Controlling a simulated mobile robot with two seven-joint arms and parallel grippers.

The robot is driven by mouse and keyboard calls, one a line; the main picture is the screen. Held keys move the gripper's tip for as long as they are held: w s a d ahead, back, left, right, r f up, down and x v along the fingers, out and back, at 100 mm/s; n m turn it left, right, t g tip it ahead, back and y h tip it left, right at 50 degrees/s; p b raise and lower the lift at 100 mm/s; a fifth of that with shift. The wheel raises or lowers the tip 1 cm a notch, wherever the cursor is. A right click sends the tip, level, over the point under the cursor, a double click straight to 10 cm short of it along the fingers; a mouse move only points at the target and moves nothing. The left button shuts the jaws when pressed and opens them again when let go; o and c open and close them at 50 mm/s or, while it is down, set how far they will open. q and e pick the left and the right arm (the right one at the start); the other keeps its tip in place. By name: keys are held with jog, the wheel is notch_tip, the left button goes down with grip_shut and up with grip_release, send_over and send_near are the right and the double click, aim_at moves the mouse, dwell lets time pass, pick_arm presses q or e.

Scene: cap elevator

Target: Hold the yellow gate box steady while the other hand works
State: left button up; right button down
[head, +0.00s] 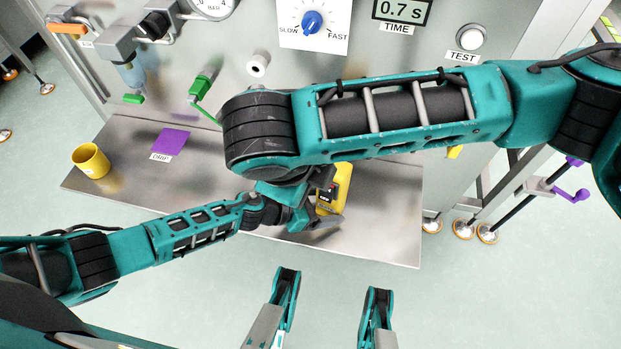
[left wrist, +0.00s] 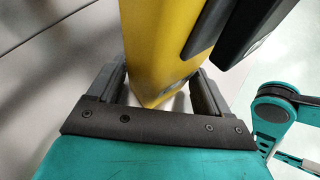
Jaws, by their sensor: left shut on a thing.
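The yellow gate box (head: 341,188) stands on the steel table, partly hidden behind my right arm and left gripper. My left gripper (head: 322,215) is at its lower left side. In the left wrist view the box (left wrist: 160,50) rises between the two dark fingers of my left gripper (left wrist: 165,98), which is shut on it. A dark block (left wrist: 255,25) lies across the right side of the box there; I cannot tell what it belongs to. My right arm crosses above the box from the right, and its gripper cannot be made out.
The steel table (head: 385,235) is bare to the right of the box. A yellow cup (head: 91,161) and a purple patch (head: 170,141) labelled DRIP are at the left. The panel behind carries a blue knob (head: 312,21), a TEST button (head: 470,37) and a green lever (head: 200,87).

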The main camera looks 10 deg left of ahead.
dwell(0.4)
pick_arm(q)
jog(key=o, duration=0.7)
jog(key=shift+a, duration=0.1)
